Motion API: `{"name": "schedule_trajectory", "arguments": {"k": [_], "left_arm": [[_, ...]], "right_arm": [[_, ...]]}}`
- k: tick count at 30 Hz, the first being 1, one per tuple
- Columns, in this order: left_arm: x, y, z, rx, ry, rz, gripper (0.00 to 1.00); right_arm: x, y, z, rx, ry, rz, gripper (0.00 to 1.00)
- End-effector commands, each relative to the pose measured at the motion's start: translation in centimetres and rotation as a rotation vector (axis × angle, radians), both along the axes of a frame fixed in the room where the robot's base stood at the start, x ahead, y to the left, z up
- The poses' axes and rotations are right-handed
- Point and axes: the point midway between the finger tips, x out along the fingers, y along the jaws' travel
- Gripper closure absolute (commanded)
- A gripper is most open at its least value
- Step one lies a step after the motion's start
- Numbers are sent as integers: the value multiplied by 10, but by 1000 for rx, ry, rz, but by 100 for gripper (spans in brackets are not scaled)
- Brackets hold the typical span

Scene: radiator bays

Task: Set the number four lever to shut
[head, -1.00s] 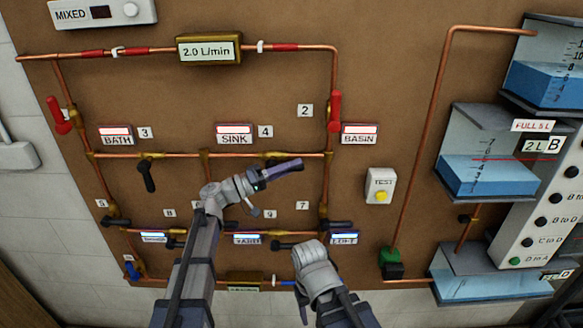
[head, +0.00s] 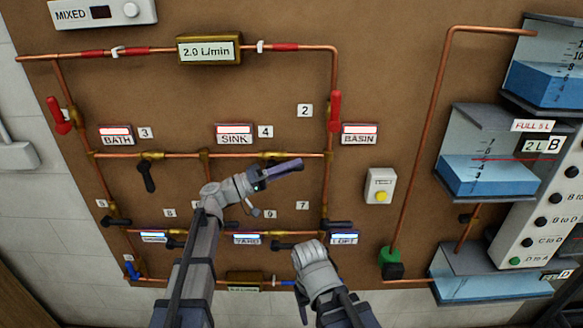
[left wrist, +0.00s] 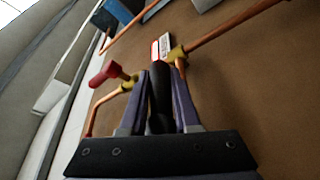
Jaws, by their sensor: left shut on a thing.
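The number 4 label (head: 265,131) is beside the lit SINK sign (head: 234,134). Below it, a brass valve (head: 271,155) sits on the horizontal copper pipe. My left gripper (head: 285,168) is at this valve and hides most of its lever in the head view. In the left wrist view, my left gripper (left wrist: 160,95) is shut on a black lever (left wrist: 160,92), with the jaws on both sides of it. The lever's exact angle to the pipe is hard to tell. My right gripper (head: 316,258) is low on the board, its fingers not clearly visible.
Lever 3 (head: 147,178) hangs down, left of my left arm. A red lever (head: 335,112) is at number 2. Other black levers (head: 290,245) line the lower pipes.

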Motion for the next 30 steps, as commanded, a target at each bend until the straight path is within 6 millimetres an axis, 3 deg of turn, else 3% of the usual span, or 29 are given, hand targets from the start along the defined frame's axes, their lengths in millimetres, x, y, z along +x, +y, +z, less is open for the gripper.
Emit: {"name": "schedule_trajectory", "arguments": {"k": [8, 30], "left_arm": [[0, 1, 0, 80, 1, 1, 100], [-1, 14, -29, 743, -1, -1, 100]], "right_arm": [[0, 0, 17, 0, 0, 1, 40], [0, 0, 121, 2, 0, -8, 40]]}}
